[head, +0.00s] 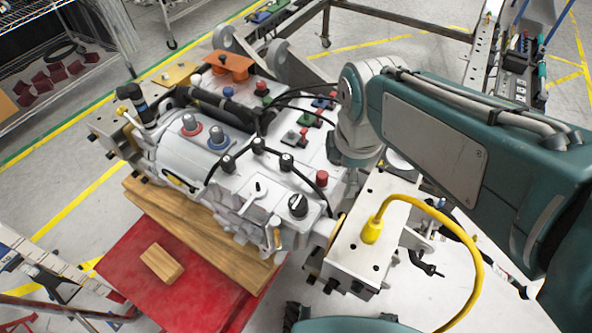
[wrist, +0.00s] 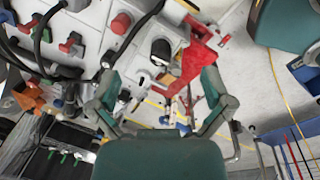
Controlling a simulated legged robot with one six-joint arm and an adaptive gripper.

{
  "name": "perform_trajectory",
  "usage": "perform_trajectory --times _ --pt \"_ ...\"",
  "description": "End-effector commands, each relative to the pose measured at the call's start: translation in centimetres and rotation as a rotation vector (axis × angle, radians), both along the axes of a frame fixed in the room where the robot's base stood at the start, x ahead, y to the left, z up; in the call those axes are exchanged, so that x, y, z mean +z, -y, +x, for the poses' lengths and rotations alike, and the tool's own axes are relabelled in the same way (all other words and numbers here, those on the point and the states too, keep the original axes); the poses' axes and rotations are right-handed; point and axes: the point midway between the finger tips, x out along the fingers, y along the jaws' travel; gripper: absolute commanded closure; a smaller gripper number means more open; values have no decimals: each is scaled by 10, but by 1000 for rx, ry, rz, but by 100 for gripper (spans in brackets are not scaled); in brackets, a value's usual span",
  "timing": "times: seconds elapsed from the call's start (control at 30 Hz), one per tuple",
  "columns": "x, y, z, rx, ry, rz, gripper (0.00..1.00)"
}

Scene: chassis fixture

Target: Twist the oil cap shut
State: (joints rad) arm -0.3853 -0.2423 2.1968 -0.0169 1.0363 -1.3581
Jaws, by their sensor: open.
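A round black cap with a pale mark, which looks like the oil cap (head: 298,206), sits on the front right corner of the grey-white chassis block (head: 262,212). The wrist view shows the cap (wrist: 161,48) above the middle, beyond my fingertips. My gripper (wrist: 160,78) is open, with its two teal fingers spread wide on either side and nothing between them. The cap is apart from both fingers. In the head view my arm hangs over the right rear of the chassis, and its fingers cannot be made out. Whether the cap is fully seated cannot be told.
A red knob (head: 322,178) stands close to the cap, and black cables arch nearby. A yellow cable (head: 425,204) loops from a white box (head: 372,252) at right. A red table (head: 195,278) with a wood block (head: 161,262) lies in front.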

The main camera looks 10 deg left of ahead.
Motion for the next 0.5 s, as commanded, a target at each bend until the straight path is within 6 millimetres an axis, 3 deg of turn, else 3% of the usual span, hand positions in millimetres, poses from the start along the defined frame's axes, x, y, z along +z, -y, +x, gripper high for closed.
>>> perform_trajectory --times 0.3,0.5 --pt "-31 -71 12 756 -119 -118 0" --pt "-41 -88 12 969 -151 -139 0"
